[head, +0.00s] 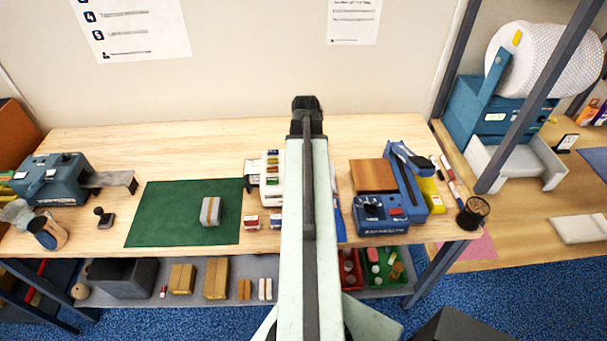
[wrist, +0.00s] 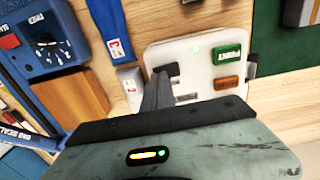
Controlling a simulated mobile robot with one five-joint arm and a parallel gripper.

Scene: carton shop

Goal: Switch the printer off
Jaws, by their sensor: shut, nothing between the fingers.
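The printer is a white box.
A blue sealer (head: 379,212) with knob and red switch stands right of my arm, near a brown carton (head: 373,175). A green mat (head: 165,223) with a grey box (head: 211,211) lies left.

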